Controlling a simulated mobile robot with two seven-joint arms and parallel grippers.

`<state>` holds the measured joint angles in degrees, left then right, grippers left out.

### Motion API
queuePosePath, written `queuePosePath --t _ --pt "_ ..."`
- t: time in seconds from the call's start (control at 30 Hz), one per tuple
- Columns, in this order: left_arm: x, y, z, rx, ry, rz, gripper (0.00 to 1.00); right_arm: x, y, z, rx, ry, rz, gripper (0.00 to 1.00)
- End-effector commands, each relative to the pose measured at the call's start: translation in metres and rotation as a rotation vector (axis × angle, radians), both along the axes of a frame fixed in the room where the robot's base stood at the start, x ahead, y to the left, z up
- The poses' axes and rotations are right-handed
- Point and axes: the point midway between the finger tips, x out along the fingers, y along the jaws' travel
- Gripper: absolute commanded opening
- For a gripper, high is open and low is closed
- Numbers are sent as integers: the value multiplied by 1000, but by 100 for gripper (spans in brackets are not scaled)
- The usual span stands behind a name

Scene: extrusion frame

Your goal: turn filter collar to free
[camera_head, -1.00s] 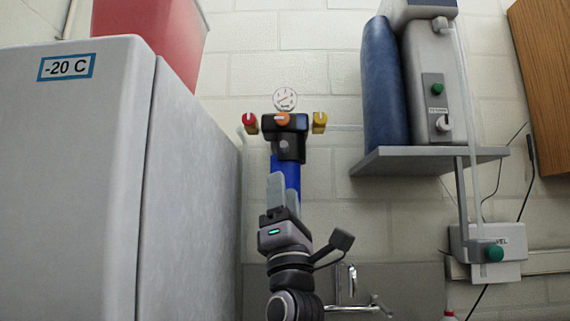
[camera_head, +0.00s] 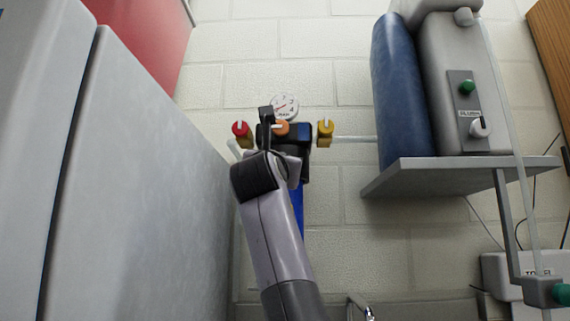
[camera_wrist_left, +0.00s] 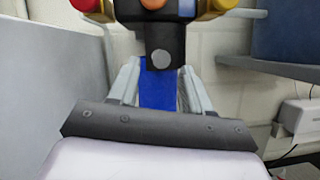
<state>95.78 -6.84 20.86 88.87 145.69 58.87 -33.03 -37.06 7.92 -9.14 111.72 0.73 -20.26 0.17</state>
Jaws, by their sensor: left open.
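The filter unit hangs on the wall. Its black head and collar show in the left wrist view, with a round grey button on the collar (camera_wrist_left: 163,42) and the blue filter body (camera_wrist_left: 158,90) below. In the head view my left arm covers much of the collar; part of the blue body (camera_head: 298,205) shows beside the arm. My left gripper (camera_wrist_left: 159,72) is open, its two pale fingers on either side of the blue body, just below the collar. I cannot tell whether they touch it. My right gripper is in neither current view.
A red valve knob (camera_head: 242,129), an orange knob (camera_head: 281,128) and a yellow knob (camera_head: 325,127) flank the head, with a gauge (camera_head: 285,105) above. A tall freezer (camera_head: 130,190) stands close at left. A shelf (camera_head: 440,172) with equipment juts out at right.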

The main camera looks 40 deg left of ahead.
Motion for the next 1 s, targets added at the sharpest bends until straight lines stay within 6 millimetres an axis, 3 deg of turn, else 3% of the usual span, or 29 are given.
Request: queuePosePath --t 0.53,0.93,0.97,1.0 --pt "47 33 27 -1 2 -4 48 -1 0 33 -1 3 0 43" --pt "54 38 27 -2 0 -4 48 -1 0 35 -1 4 0 43" --pt "54 38 27 -2 0 -4 45 -1 0 35 -1 4 0 43" --pt "54 38 27 -2 0 -4 32 -1 0 35 -2 4 1 43"
